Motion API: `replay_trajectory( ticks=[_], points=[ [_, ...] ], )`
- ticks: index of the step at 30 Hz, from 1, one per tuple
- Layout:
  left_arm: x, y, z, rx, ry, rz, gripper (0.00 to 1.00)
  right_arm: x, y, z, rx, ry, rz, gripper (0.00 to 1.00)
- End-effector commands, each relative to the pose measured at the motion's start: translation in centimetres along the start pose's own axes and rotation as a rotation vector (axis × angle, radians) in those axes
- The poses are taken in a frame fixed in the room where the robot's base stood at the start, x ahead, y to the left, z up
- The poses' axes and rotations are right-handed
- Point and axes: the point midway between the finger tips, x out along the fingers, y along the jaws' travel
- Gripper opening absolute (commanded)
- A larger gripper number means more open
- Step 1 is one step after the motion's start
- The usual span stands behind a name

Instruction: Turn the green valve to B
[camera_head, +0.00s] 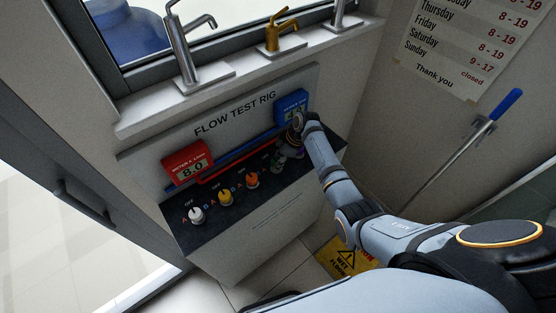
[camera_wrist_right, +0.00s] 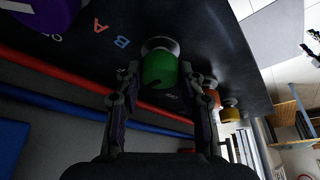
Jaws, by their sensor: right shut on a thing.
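The flow test rig (camera_head: 262,235) stands below the window, with a row of valves on its dark top. The green valve (camera_wrist_right: 159,69) is a round green knob on a pale base, clear in the right wrist view. My right gripper (camera_wrist_right: 160,84) has one finger on each side of the green knob and is shut on it. In the head view the right gripper (camera_head: 286,154) comes from above and mostly hides the green valve. An orange A (camera_wrist_right: 98,26) and a blue B (camera_wrist_right: 121,42) are printed beside the knob. I cannot tell where its pointer stands. My left gripper is not in view.
Orange (camera_head: 252,180), yellow (camera_head: 226,198) and white (camera_head: 196,214) valves stand left of the gripper. A purple knob (camera_wrist_right: 42,12) is close on its other side. Red meter (camera_head: 188,163) reads 8.0; blue meter (camera_head: 291,105) is partly hidden. Red and blue pipes run behind the valves.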

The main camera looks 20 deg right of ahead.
Motion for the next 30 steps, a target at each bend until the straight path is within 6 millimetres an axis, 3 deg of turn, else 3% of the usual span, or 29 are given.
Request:
replay_trajectory(
  ticks=[8, 18, 30],
  points=[
    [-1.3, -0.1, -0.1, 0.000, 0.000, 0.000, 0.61, -0.3, -0.1, -0.1, 0.081, -0.002, 0.032, 0.07],
    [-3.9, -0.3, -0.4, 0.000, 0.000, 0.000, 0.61, -0.3, -0.3, -0.2, 0.342, 0.000, 0.141, 0.07],
    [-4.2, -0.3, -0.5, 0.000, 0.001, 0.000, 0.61, 0.1, -0.4, -0.2, 0.681, 0.001, 0.283, 0.07]
  ],
)
